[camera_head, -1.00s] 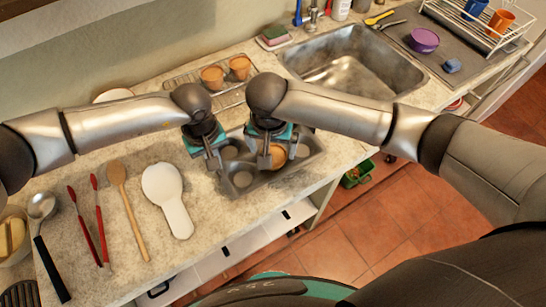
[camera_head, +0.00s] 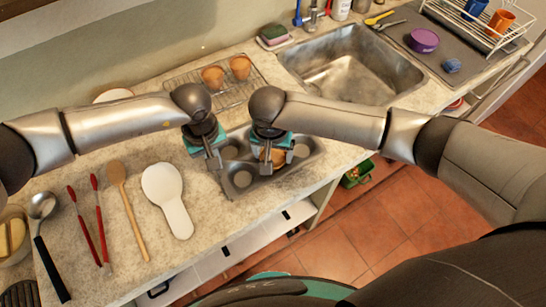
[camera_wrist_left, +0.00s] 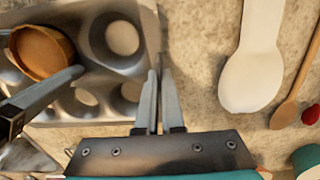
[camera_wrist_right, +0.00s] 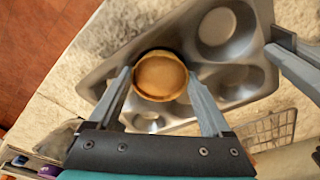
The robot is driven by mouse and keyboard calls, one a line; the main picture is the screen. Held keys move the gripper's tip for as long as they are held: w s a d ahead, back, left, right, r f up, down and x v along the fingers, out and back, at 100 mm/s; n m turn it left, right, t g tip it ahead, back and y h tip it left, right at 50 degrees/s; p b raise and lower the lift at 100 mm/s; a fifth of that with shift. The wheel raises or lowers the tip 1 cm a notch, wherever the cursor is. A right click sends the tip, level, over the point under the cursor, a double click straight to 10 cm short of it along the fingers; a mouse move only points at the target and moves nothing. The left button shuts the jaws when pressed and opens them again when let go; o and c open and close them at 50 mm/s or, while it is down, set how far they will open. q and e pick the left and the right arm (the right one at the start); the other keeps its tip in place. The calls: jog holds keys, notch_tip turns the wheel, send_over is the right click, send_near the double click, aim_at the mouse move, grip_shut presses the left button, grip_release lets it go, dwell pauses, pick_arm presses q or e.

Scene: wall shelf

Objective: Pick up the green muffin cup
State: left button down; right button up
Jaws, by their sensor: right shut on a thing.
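A muffin in an orange-brown cup (camera_head: 277,155) is at the muffin tin (camera_head: 268,178); no green cup shows. My right gripper (camera_head: 272,160) is shut on this muffin, with one finger on each side of it in the right wrist view (camera_wrist_right: 161,77). I cannot tell whether the muffin is still seated in its hollow. My left gripper (camera_head: 214,163) is shut and empty beside the tin's left edge. In the left wrist view its fingers (camera_wrist_left: 157,80) lie together. The right gripper partly hides the muffin in the head view.
Two more muffins (camera_head: 213,76) stand on a wire rack (camera_head: 228,97) behind the tin. A white spoon rest (camera_head: 167,198), wooden spoon (camera_head: 126,204), red-handled tongs (camera_head: 86,225) and ladle (camera_head: 50,250) lie left. The sink (camera_head: 352,70) is at the right rear.

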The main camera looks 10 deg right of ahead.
aim_at(273, 156)
jog(key=c, duration=0.3)
jog(key=shift+r, duration=0.1)
notch_tip(273, 156, up, 10)
dwell(0.4)
pick_arm(q)
jog(key=c, duration=1)
grip_release()
jog(key=shift+o, duration=0.2)
notch_tip(273, 156, up, 12)
